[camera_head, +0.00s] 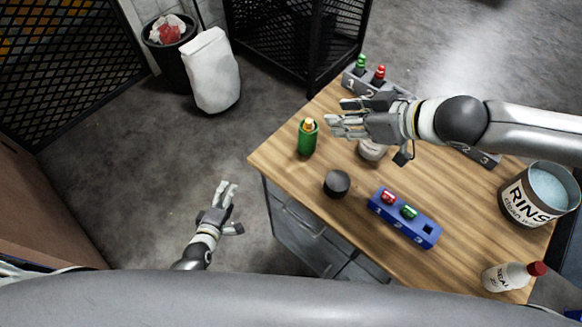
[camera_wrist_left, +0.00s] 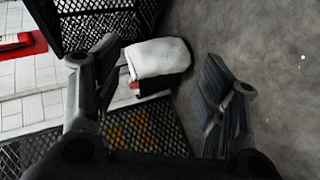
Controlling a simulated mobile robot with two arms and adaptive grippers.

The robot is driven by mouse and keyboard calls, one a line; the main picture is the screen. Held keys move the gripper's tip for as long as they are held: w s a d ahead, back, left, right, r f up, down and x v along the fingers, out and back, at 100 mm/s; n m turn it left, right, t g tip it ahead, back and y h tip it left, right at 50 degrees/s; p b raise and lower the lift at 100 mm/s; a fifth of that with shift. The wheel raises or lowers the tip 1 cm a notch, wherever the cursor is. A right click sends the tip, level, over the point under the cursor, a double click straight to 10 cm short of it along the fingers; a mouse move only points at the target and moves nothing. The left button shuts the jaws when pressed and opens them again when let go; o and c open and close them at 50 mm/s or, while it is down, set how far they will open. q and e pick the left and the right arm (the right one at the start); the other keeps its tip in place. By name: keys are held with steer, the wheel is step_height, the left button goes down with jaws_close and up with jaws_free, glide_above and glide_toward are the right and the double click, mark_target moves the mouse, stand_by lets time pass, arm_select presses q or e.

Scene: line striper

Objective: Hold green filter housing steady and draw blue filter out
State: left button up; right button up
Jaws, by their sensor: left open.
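The green filter housing (camera_head: 307,140) stands upright near the left edge of the wooden table in the head view, with an orange-yellow piece at its top. I cannot make out a blue filter. My right gripper (camera_head: 338,113) is open above the table, just right of the housing in the picture, with nothing between its fingers. My left gripper (camera_head: 226,187) is open and empty over the floor, left of the table. Its spread fingers also show in the left wrist view (camera_wrist_left: 155,95), with no task object between them.
On the wooden table (camera_head: 455,210) are a black round cup (camera_head: 336,184), a blue block with red and green plugs (camera_head: 403,218), a grey numbered rack (camera_head: 360,82), a rinse bucket (camera_head: 540,195) and a red-capped bottle (camera_head: 508,276). A white sack (camera_head: 211,70) stands on the floor.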

mark_target(304, 142)
arm_select(q)
steer(key=w+d+r+n+t+y, duration=0.1)
steer(key=w+r+n+t, duration=0.25)
steer(key=r+n, duration=0.45)
steer(key=w+r+n+t, duration=0.2)
steer(key=w+r+n, duration=0.25)
steer(key=r, duration=0.85)
steer(key=d+n, duration=0.1)
steer(key=d, duration=0.1)
steer(key=s+d+r+n+h, duration=0.1)
steer(key=d, duration=0.2)
steer(key=s+d+r+n, duration=0.1)
steer(key=d+n, duration=0.1)
steer(key=shift+s+d+r, duration=0.25)
steer(key=shift+d, duration=0.05)
steer(key=s+d+h, duration=0.1)
steer(key=s+d, duration=0.1)
steer(key=d, duration=0.1)
steer(key=s+d+g+h, duration=0.1)
steer(key=s+d+h, duration=0.1)
steer(key=d, duration=0.2)
steer(key=s+d+f+n+h, duration=0.1)
steer(key=d, duration=0.3)
steer(key=shift+s+d+g, duration=0.15)
steer(key=shift+s+g, duration=0.1)
steer(key=shift+s, duration=0.15)
steer(key=shift+w+d, duration=0.15)
steer(key=shift+d, duration=0.05)
steer(key=x, duration=1)
steer(key=shift+w+d+f, duration=0.1)
